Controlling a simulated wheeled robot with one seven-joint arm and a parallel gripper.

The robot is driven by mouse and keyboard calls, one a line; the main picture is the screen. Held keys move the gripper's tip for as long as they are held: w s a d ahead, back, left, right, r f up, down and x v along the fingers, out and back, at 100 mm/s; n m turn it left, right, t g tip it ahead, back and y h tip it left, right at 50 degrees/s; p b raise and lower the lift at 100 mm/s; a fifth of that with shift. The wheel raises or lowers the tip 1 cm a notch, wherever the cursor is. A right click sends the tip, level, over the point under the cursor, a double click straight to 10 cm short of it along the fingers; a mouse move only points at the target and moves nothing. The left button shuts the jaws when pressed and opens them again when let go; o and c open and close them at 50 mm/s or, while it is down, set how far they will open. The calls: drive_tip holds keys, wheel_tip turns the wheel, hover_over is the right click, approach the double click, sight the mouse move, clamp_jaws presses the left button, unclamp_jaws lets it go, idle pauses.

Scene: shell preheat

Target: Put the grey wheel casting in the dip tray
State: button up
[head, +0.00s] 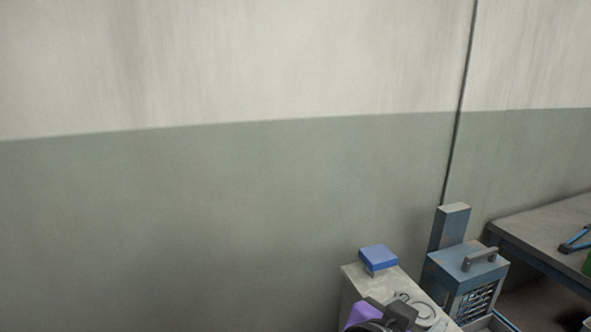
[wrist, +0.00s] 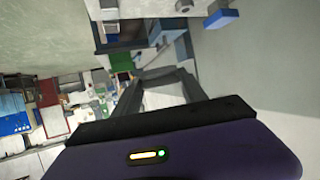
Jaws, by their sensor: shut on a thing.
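My gripper (head: 400,315), purple and black, is at the bottom edge of the head view, over or in front of a pale cabinet top. In the wrist view its dark fingers (wrist: 163,82) are closed in around a pale grey piece (wrist: 163,98). I take this piece for the grey wheel casting, but its shape is mostly hidden. Grey ring-like outlines (head: 425,306) show just beside the gripper in the head view; I cannot tell whether they belong to the casting or the cabinet top. I cannot make out the dip tray for sure in either view.
A blue block (head: 378,257) sits on the cabinet (head: 352,283). Right of it stands a blue box-shaped unit (head: 467,272) with a top handle and a tall post behind. A blue-rimmed edge (head: 497,320) shows below it. A workbench (head: 545,225) is at far right. A bare wall is behind.

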drive_tip(key=w+a+n+t+y, duration=0.3)
drive_tip(key=w+a+n+y, duration=0.1)
drive_tip(key=w, duration=0.3)
wheel_tip(320, 180, down, 11)
drive_tip(key=a+n+t+y, duration=0.1)
drive_tip(key=a+n+y, duration=0.2)
drive_tip(key=n+y, duration=0.1)
drive_tip(key=s+d+f+y, duration=0.1)
drive_tip(key=s+d+f, duration=0.3)
drive_tip(key=s+f, duration=0.3)
drive_tip(key=s+d+f+n+y, duration=0.1)
drive_tip(key=s+d+f, duration=0.3)
drive_tip(key=f, duration=1.1)
drive_tip(key=s, duration=0.3)
drive_tip(key=shift+s+f+t, duration=0.2)
drive_tip(key=shift+t, duration=0.1)
drive_tip(key=shift+d, duration=0.15)
